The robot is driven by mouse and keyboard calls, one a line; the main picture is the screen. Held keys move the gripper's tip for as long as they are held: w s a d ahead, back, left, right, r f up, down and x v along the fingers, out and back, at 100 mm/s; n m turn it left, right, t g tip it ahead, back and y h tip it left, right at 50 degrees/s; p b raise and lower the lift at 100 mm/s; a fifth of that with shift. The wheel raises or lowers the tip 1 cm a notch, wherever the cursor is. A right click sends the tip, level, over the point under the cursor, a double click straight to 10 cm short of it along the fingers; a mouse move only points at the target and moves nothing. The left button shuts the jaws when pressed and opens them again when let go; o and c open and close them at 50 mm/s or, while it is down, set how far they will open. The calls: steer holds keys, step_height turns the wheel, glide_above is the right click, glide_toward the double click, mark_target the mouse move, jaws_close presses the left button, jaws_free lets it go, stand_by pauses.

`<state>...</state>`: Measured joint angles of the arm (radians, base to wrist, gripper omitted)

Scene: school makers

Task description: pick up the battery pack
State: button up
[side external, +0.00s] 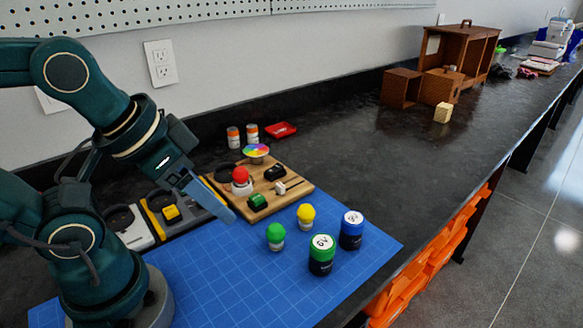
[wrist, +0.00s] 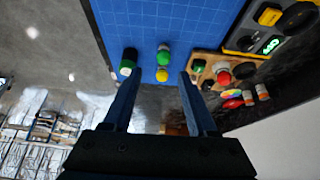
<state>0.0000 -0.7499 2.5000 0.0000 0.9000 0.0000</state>
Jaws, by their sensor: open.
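Two dark cylinders with printed tops stand upright on the blue mat (side external: 200,285) in the side external view. A green-topped dark cylinder (wrist: 128,62) shows by the left fingertip in the wrist view; the blue-topped one is not clearly visible there. My gripper (side external: 222,208) is open and empty, above the mat's back edge, left of the cylinders. Its fingers (wrist: 159,82) are spread apart in the wrist view.
A green bulb-shaped piece (side external: 276,237) and a yellow one (side external: 306,216) stand left of the cylinders. A wooden board (side external: 300,186) with several parts lies behind. Two small cans (side external: 234,137) (side external: 252,134) and a red tray (side external: 281,130) are farther back. The mat's front is clear.

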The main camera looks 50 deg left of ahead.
steer(key=shift+o, duration=0.4)
steer(key=o, duration=0.4)
steer(key=w+d+r+n, duration=0.1)
steer(key=w+r+n, duration=0.1)
steer(key=w+r, duration=0.25)
steer(key=n+g, duration=0.1)
steer(key=g, duration=0.3)
glide_toward(323, 241)
steer(key=shift+w+a+f, duration=0.2)
steer(key=shift+w+a, duration=0.4)
steer(key=shift+a, duration=0.25)
steer(key=shift+m+g, duration=0.3)
steer(key=shift+g, duration=0.5)
steer(key=f, duration=0.1)
steer(key=d+f, duration=0.1)
steer(key=f, duration=0.3)
steer(key=shift+w+d+f, duration=0.1)
steer(key=shift+d+f, duration=0.05)
steer(key=shift+d, duration=0.2)
steer(key=shift+f, duration=2.45)
